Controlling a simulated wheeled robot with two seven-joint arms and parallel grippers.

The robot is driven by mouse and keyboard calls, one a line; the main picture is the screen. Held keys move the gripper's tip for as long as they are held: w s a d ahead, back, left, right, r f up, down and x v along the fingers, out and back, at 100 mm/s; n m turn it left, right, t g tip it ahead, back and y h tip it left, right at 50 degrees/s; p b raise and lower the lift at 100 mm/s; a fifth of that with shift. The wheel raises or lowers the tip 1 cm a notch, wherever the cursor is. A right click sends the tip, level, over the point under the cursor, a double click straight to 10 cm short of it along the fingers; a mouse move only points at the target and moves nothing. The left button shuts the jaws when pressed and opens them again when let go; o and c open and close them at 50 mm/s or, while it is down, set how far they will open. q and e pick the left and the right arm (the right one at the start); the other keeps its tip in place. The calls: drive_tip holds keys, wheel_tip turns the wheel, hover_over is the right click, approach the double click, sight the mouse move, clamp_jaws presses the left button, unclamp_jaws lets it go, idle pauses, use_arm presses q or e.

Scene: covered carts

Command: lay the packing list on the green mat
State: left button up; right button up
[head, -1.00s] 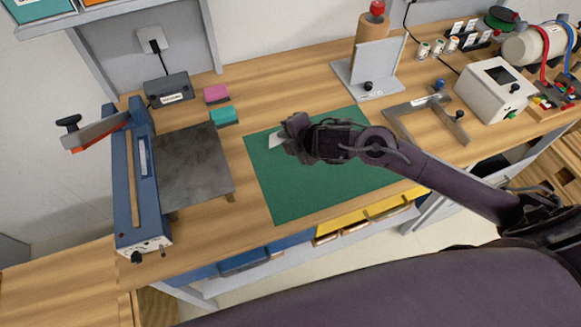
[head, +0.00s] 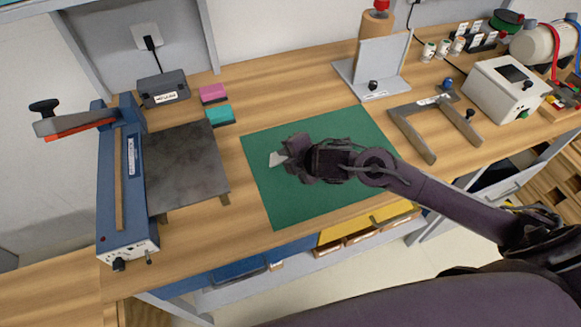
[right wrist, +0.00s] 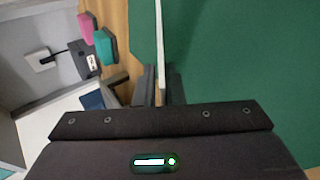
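The green mat (head: 335,195) lies flat on the wooden bench; my right arm crosses above it. My right gripper (head: 288,160) is over the left part of the mat, its fingers pointing left. It is shut on a thin white sheet, the packing list (head: 277,159), of which only a small piece shows in the head view. In the right wrist view the list (right wrist: 159,40) is seen edge-on as a narrow white strip between the two dark fingers (right wrist: 161,85), with the mat (right wrist: 240,60) behind it. I cannot tell whether the list touches the mat. My left gripper is not in view.
A blue lever machine (head: 125,190) with a dark plate (head: 185,165) stands left of the mat. Pink (head: 212,94) and teal (head: 220,115) blocks sit behind it. A grey stand (head: 375,70), a grey U-shaped frame (head: 430,140) and a white box (head: 505,90) stand behind and to the right.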

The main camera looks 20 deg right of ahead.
drive_tip(key=shift+o, duration=0.6)
drive_tip(key=shift+s+d+r+p, duration=0.15)
drive_tip(key=shift+s+r+p, duration=0.05)
drive_tip(key=shift+r+p, duration=0.15)
drive_tip(key=p+v, duration=0.4)
drive_tip(key=v, duration=0.3)
drive_tip(key=shift+s, duration=0.2)
wheel_tip(320, 180, up, 8)
drive_tip(key=s+p, duration=0.2)
drive_tip(key=p, duration=0.5)
drive_tip(key=shift+d, duration=0.45)
